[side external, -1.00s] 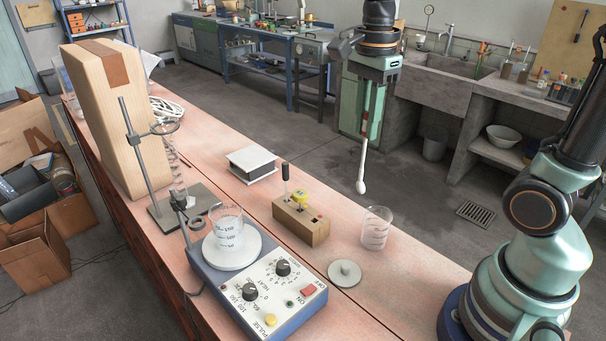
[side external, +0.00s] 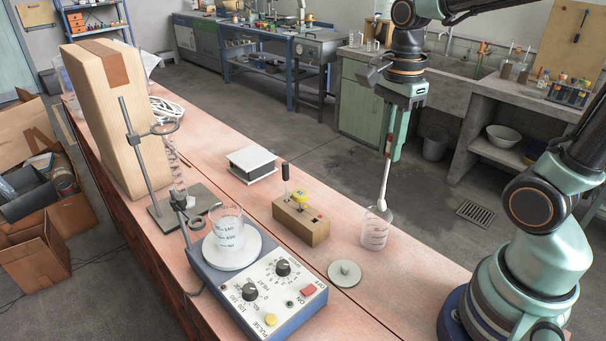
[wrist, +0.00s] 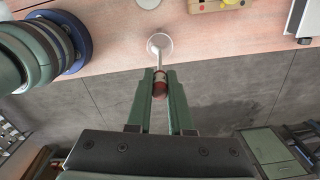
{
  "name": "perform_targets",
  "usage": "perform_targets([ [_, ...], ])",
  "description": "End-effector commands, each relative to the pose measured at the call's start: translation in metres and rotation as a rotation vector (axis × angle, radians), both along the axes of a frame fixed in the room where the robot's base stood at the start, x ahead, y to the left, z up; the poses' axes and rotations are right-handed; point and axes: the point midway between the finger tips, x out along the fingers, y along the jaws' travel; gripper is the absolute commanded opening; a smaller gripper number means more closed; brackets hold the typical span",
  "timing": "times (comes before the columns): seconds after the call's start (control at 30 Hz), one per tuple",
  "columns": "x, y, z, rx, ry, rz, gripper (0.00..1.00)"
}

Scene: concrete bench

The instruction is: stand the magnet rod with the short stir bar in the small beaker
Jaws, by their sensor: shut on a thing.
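My gripper (side external: 394,140) is shut on the magnet rod (side external: 386,180), a white rod with a red upper part, held nearly upright with a slight tilt. The rod's thick white lower end, where the stir bar is too small to make out, is at the mouth of the small beaker (side external: 375,237). Whether it touches the beaker wall I cannot tell. The small clear beaker stands on the bench near its right edge. In the wrist view the rod (wrist: 160,62) runs from my fingertips (wrist: 160,88) into the round outline of the small beaker (wrist: 151,44).
A larger beaker (side external: 229,240) stands on the hotplate stirrer (side external: 262,290). A wooden block with tools (side external: 300,225) is left of the small beaker, and a grey round lid with a knob (side external: 344,273) lies in front. The bench edge (side external: 425,252) is close on the right.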

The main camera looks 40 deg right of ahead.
Motion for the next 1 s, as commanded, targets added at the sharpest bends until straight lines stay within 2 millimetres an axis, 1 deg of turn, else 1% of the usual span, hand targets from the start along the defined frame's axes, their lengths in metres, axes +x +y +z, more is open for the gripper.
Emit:
perform_targets([
  [0.23,0.0,0.0,-0.002,0.0,0.0,0.0,0.0],
  [1.0,0.0,0.0,-0.027,0.0,0.001,0.0,0.0],
])
